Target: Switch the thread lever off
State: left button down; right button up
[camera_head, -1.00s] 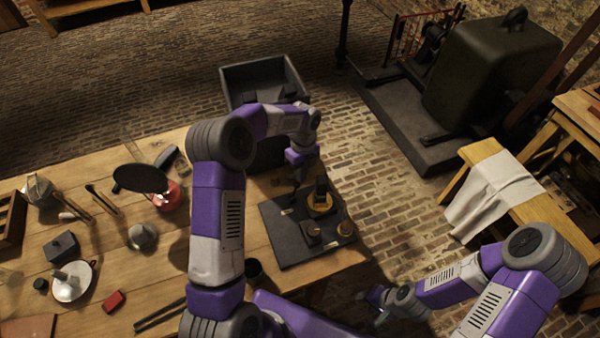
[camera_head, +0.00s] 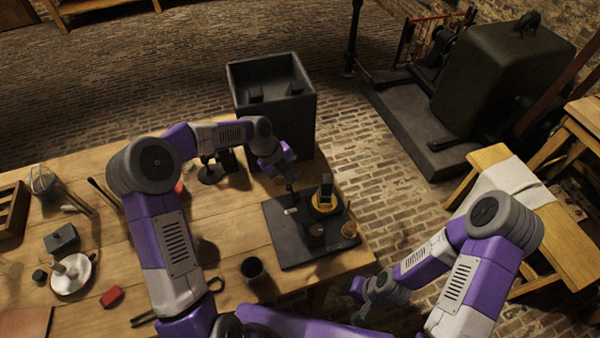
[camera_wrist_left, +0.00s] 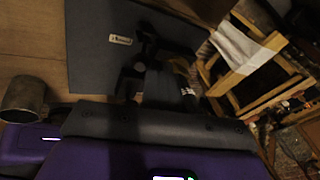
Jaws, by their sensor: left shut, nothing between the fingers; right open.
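A dark square board (camera_head: 285,244) lies at the table's right end. It bears a black upright piece on a brass-coloured round base (camera_head: 325,204), a small dark block (camera_head: 315,230), a brass knob (camera_head: 349,229) and a white label (camera_head: 291,211). I cannot tell which part is the thread lever. My left gripper (camera_head: 292,187) is shut and empty, just above the board's back-left edge. The left wrist view shows the board (camera_wrist_left: 92,60) and label (camera_wrist_left: 120,40); dark gripper parts hide the fittings. My right gripper (camera_head: 359,291) is open, low beyond the table's front-right edge.
A dark open bin (camera_head: 272,100) stands behind the board. A dark cup (camera_head: 252,268) stands left of the board, and also shows in the left wrist view (camera_wrist_left: 22,97). A red block (camera_head: 111,297) and a white dish (camera_head: 82,281) lie further left.

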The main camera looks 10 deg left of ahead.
pick_arm(q)
jog(key=shift+r+p, duration=0.35)
jog(key=shift+r, duration=0.3)
jog(key=w+d+p+v, duration=0.1)
jog(key=w+p+v, duration=0.1)
jog(key=v, duration=1)
jog(key=shift+w+r+p, duration=0.15)
jog(key=shift+r+p, duration=0.3)
jog(key=shift+d, duration=0.15)
jog(key=shift+r, duration=0.1)
